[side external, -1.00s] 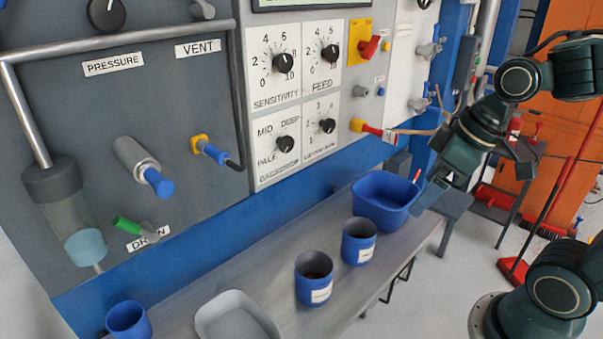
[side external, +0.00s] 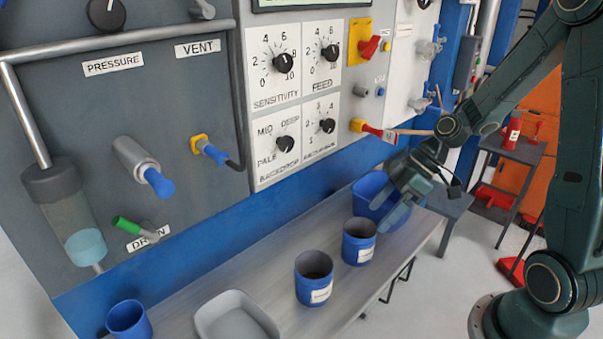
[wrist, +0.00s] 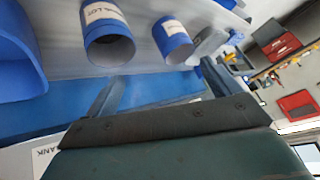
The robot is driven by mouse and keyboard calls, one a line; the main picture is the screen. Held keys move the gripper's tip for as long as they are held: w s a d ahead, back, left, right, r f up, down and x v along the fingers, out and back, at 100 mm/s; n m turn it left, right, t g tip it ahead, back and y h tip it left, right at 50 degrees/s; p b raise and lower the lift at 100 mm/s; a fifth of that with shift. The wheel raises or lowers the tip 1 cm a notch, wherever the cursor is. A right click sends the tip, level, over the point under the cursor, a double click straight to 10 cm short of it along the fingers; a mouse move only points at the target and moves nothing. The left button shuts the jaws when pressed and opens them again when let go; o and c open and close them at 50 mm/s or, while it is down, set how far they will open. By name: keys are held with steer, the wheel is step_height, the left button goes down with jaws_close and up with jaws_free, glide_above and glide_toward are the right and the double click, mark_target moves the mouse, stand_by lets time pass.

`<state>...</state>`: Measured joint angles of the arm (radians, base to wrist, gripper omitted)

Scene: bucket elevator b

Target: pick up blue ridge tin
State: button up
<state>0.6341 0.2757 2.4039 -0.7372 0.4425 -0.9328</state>
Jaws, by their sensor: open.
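Two blue open-topped tins with white labels stand upright on the grey shelf; I cannot tell which is the blue ridge tin. One tin (side external: 358,244) is near the blue tub and the other tin (side external: 313,284) is left of it. In the wrist view, one tin (wrist: 109,47) has a partly legible label ending in "LOT", and another tin (wrist: 173,42) is to its right. My gripper (side external: 391,218) is open and empty, above and just right of the tin near the tub. Its fingers also show in the wrist view (wrist: 160,82), apart from the tins.
A blue tub (side external: 369,190) stands behind my gripper at the shelf's far end. A grey tray (side external: 207,322) and another blue cup (side external: 128,318) are at the near left. The panel (side external: 180,80) with knobs and protruding fittings rises behind the shelf (side external: 272,295).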

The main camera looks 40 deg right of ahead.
mark_target(373, 239)
steer(key=w+d+f+t+y, duration=0.3)
steer(key=d+f+t, duration=0.1)
steer(key=d+f, duration=0.1)
steer(key=shift+d+f+m+t, duration=0.2)
steer(key=shift+f+m+t, duration=0.1)
steer(key=shift+f, duration=0.3)
steer(key=shift+f, duration=0.15)
steer(key=shift+f, duration=1.8)
steer(key=shift+f, duration=0.1)
steer(key=shift+s+f, duration=0.1)
steer(key=shift+f, duration=0.65)
steer(key=shift+w+a+f, duration=0.2)
steer(key=shift+a+f, duration=0.05)
steer(key=shift+f, duration=0.25)
steer(key=shift+w+a+f, duration=0.2)
steer(key=shift+a+f, duration=0.05)
steer(key=shift+f, duration=0.25)
steer(key=shift+x, duration=0.8)
